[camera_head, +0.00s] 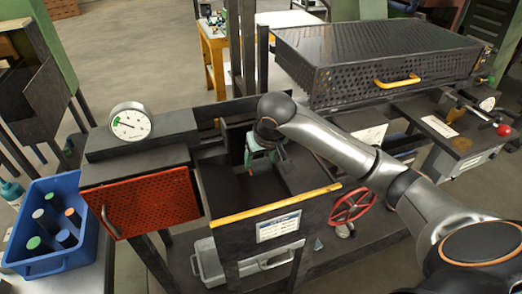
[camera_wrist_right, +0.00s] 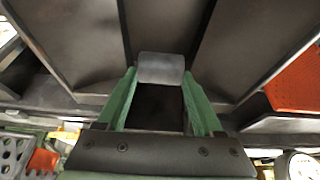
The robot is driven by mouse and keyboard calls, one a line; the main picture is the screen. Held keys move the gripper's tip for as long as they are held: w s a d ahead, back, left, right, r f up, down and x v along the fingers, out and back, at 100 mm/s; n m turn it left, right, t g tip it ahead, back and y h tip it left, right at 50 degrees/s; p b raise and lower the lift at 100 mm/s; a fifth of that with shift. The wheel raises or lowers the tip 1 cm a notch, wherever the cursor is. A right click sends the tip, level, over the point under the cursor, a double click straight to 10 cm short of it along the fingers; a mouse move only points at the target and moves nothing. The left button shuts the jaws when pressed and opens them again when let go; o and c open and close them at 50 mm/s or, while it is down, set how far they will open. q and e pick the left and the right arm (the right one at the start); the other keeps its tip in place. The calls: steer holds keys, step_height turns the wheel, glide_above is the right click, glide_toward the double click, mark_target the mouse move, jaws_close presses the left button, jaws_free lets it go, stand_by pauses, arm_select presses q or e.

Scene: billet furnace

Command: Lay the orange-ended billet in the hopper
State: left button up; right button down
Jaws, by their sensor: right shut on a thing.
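The hopper (camera_head: 228,187) is a dark steel bin with sloped walls and a yellow front edge, in the middle of the head view. My right gripper (camera_head: 262,163) reaches down into it from above. In the right wrist view its green fingers (camera_wrist_right: 160,92) are shut on a grey billet (camera_wrist_right: 160,68), with dark hopper walls beyond. The billet's end colour is hidden, and I cannot tell whether it touches the hopper. A billet with an orange-looking end (camera_head: 70,212) stands in the blue crate (camera_head: 62,262) at the left. My left gripper is out of view.
The crate also holds billets with green and whitish ends. An orange perforated panel (camera_head: 150,202) and a dial gauge (camera_head: 130,122) stand left of the hopper. A red handwheel (camera_head: 351,205) is at its right. A perforated housing (camera_head: 380,65) stands behind my right arm.

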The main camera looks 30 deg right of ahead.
steer(key=shift+f, duration=0.35)
jaws_free()
steer(key=shift+s+f, duration=0.1)
steer(key=v, duration=1.2)
steer(key=shift+r, duration=0.25)
steer(key=shift+s, duration=0.2)
stand_by(0.5)
